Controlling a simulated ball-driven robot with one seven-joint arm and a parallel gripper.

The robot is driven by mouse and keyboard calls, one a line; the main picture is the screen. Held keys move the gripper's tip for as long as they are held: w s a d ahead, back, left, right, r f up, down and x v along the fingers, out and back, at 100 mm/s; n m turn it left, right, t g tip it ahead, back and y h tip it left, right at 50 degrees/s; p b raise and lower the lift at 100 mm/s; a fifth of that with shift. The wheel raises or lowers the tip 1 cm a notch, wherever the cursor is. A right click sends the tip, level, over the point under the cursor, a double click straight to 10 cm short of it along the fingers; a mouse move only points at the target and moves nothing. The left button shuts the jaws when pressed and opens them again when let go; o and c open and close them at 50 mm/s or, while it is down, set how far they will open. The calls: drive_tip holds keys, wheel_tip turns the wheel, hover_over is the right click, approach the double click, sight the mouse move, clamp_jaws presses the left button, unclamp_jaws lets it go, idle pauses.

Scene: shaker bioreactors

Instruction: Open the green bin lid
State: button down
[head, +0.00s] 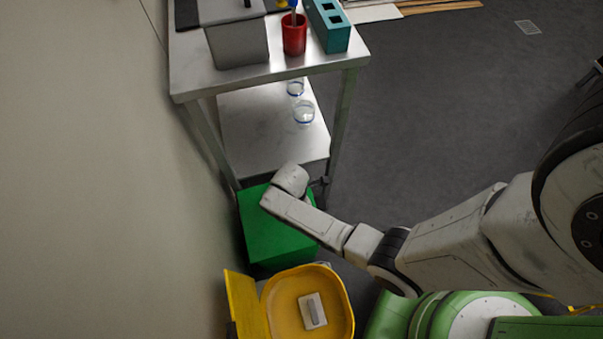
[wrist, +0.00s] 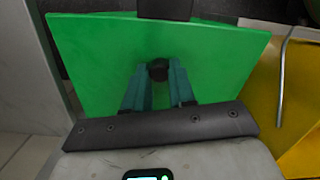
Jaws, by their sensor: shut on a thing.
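The green bin (head: 268,235) stands on the floor at the front end of the metal table, beside the wall. Its flat green lid (wrist: 100,60) fills most of the wrist view and looks closed, though a small gap would be hard to see. My gripper (wrist: 158,78) is over the lid, its two teal fingers shut on a small dark knob (wrist: 158,69). In the head view my wrist and forearm cover part of the lid, and the fingertips are hidden.
A yellow bin (head: 347,307) with its lid (head: 244,302) raised stands close in front of the green bin. The metal table (head: 185,82) rises just behind, with a red cup (head: 294,36) on top and glass dishes (head: 304,113) on its lower shelf. Open floor lies right.

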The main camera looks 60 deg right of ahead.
drive_tip(key=w+a+r+g+h+p, duration=0.2)
drive_tip(key=w+a+r+g+h, duration=0.2)
drive_tip(key=r, duration=0.5)
drive_tip(key=shift+w+a, duration=0.25)
drive_tip(key=c, duration=0.9)
unclamp_jaws()
drive_tip(key=shift+c, duration=0.2)
drive_tip(key=shift+r, duration=0.1)
